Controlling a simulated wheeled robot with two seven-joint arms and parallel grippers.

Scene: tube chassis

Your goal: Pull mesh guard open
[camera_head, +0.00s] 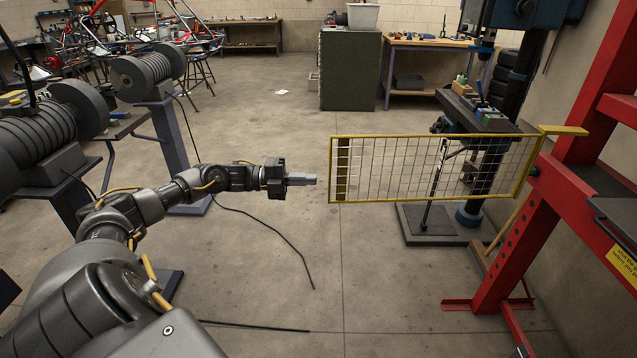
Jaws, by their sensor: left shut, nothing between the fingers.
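The mesh guard (342,170) is a yellow-framed wire panel right of the middle of the head view. Its right end meets a red press frame (560,185), and it stands out to the left from there. My right gripper is not in view.
A drill press (472,190) stands behind the guard. A green cabinet (350,75) and a workbench (430,43) are at the back. Grey motor units (148,72) on stands are at the left. A black cable (285,240) lies on the open concrete floor.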

